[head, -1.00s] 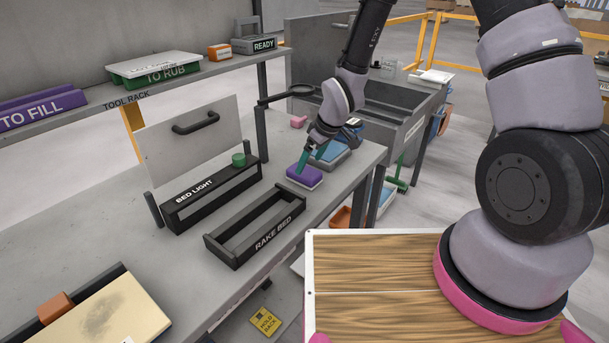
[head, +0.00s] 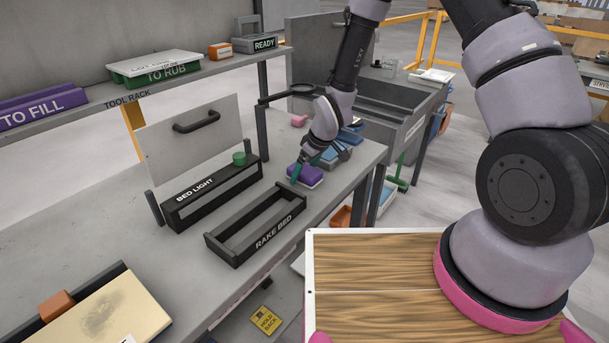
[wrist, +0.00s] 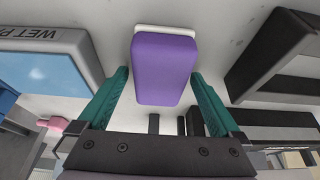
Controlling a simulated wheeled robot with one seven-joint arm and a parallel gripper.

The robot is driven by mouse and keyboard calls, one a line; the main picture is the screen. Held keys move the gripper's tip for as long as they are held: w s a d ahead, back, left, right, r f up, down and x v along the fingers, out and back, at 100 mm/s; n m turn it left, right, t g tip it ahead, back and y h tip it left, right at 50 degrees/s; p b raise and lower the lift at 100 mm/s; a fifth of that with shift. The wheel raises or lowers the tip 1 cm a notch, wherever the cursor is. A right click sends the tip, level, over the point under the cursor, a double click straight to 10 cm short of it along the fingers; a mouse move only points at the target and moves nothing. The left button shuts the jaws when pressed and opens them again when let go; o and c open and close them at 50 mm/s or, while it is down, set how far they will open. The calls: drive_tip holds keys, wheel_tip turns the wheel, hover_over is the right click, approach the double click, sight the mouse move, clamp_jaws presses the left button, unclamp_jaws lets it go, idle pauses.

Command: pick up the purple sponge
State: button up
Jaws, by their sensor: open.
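The purple sponge (head: 309,173) lies on the grey bench near its right edge, with a white layer along its underside. In the wrist view the sponge (wrist: 164,68) is in the upper middle, ahead of and between my two green fingers. My gripper (head: 304,168) is open, its fingers coming down at the sponge from above. In the wrist view my gripper (wrist: 162,90) has one finger at each side of the sponge's near end, with gaps on both sides. How far the fingertips are above the bench is hard to tell.
A blue-topped tray (wrist: 45,65) marked "WET P..." stands left of the sponge in the wrist view. The black rake bed frame (head: 256,228) and bed light holder (head: 212,193) stand to the left on the bench. A pink item (head: 299,120) lies behind.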

sight(305, 168)
drive_tip(key=shift+f, duration=0.15)
drive_tip(key=c, duration=1.3)
drive_tip(key=shift+o, duration=0.2)
wheel_tip(305, 168, up, 10)
drive_tip(key=shift+r, duration=0.25)
drive_tip(key=o, duration=0.6)
drive_tip(key=c, duration=0.5)
drive_tip(key=shift+o, duration=0.2)
drive_tip(key=shift+w+d, duration=0.1)
